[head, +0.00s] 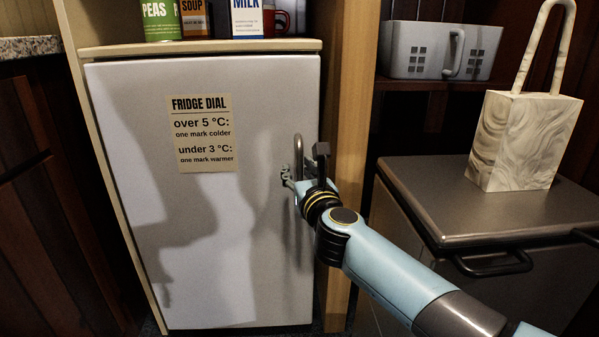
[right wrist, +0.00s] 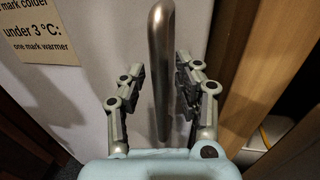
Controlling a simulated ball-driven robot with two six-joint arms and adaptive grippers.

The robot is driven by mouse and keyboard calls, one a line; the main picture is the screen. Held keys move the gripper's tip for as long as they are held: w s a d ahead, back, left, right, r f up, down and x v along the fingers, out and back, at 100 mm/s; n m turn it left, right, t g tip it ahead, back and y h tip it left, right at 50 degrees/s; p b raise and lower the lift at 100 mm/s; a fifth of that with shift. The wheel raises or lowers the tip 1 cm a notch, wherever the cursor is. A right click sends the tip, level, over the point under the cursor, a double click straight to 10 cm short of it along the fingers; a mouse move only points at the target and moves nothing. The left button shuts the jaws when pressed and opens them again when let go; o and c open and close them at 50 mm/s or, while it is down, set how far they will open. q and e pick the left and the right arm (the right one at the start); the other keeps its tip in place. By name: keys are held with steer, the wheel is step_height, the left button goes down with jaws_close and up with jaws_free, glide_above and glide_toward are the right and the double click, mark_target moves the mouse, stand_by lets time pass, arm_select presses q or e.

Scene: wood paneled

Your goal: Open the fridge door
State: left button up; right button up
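The white fridge door (head: 130,230) is shut, with a printed note on its upper middle. Its vertical metal handle (head: 298,150) is near the door's right edge. My right gripper (head: 298,176) is at the handle, partly hidden by its own wrist. In the right wrist view the handle (right wrist: 161,70) stands between the two fingers of my right gripper (right wrist: 158,88). The fingers are apart, with a clear gap on the left and a smaller one on the right. My left gripper is not in view.
A wooden post (head: 345,100) is close on the right.

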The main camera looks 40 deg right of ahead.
jaws_close()
steer(key=shift+a+f, duration=0.1)
stand_by(0.4)
